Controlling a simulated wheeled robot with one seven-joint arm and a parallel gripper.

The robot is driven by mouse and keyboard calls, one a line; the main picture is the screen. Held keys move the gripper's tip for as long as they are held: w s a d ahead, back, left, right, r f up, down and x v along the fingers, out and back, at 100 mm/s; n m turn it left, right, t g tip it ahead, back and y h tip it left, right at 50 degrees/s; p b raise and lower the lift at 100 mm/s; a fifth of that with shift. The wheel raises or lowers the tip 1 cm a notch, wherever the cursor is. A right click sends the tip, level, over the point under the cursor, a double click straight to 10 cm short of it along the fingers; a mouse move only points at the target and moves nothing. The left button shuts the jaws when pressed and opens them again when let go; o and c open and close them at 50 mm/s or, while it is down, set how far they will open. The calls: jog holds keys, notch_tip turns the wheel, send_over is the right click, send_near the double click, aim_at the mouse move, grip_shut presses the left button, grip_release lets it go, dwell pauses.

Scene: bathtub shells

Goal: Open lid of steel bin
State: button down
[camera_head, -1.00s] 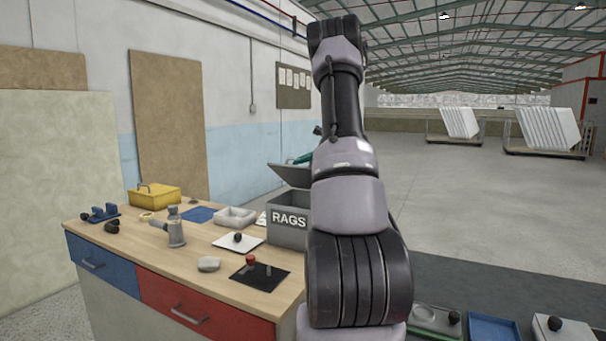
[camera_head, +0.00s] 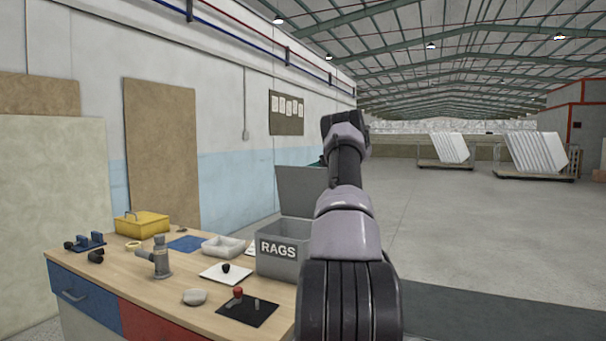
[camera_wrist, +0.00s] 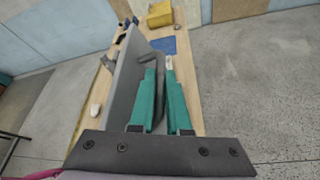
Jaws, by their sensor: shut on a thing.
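The steel bin (camera_head: 292,240), a grey box marked RAGS, stands at the right end of the workbench, partly hidden behind my arm. Its grey lid (camera_head: 297,190) stands steeply raised at the back of the bin. In the wrist view the lid (camera_wrist: 128,85) is a tilted grey panel on the left with a dark grey handle (camera_wrist: 158,98). My gripper (camera_wrist: 160,66) has green fingers, closed around the handle. In the head view my gripper is mostly hidden behind the lid and my arm. The bin's inside is not visible.
The workbench (camera_head: 120,285) also holds a yellow box (camera_head: 142,223), a grey tool (camera_head: 160,258), a white tray (camera_head: 222,246) and a black plate with a red knob (camera_head: 247,308). A wall lies behind. The floor to the right is open.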

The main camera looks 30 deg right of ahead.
jog(key=shift+w+d, duration=0.15)
jog(key=shift+d, duration=0.2)
jog(key=c, duration=1.2)
grip_release()
jog(key=shift+o, duration=0.2)
jog(key=v, duration=1)
jog(key=shift+s+d, duration=0.25)
jog(key=shift+r, duration=0.1)
